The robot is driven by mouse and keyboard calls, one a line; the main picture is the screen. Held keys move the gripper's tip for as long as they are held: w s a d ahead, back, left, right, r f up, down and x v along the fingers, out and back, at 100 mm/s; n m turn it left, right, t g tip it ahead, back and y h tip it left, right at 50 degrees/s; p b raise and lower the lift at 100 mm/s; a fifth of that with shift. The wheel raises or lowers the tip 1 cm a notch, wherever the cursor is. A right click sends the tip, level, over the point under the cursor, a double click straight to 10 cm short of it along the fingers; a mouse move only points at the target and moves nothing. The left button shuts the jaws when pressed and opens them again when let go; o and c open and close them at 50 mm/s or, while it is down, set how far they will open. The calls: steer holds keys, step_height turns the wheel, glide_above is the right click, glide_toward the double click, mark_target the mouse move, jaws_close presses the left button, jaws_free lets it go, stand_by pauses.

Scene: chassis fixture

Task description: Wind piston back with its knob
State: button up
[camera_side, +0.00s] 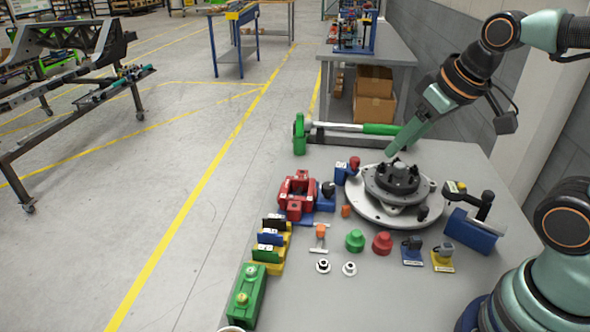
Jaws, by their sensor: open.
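My gripper (391,152) comes down from the upper right. Its long green fingers end just above and left of the dark hub on the round grey disc (372,207). Its jaws are open with nothing seen between them. A red caliper-like block (297,194) sits on a blue base to the left of the disc, apart from the gripper. A dark knob (328,188) on a blue block stands at its right side. The piston itself is too small to make out. A blue block with a red knob (353,165) stands between them, near the disc.
A blue block with a black lever (472,232) is at the right. Green and red knobs, small washers and a green box (246,297) are in front.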

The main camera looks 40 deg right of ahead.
steer(key=w+a+f+m+g, duration=0.1)
steer(key=w+a+m, duration=0.3)
steer(key=a, duration=0.6)
steer(key=w+a+f+m+g, duration=0.1)
steer(key=w+a+m+g, duration=0.3)
steer(key=w+a, duration=0.3)
steer(key=shift+w+a+m+g, duration=0.25)
steer(key=shift+a+m, duration=0.45)
steer(key=shift+a, duration=1.55)
steer(key=shift+f, duration=0.1)
steer(key=s+d+r+n+t, duration=0.1)
steer(key=s+d+n, duration=0.3)
steer(key=d, duration=0.6)
steer(key=s+d+r+n+t, duration=0.1)
steer(key=s+d+n+t, duration=0.3)
steer(key=s+d, duration=0.4)
steer(key=d+n, duration=0.1)
steer(key=d, duration=0.2)
steer(key=shift+d, duration=0.25)
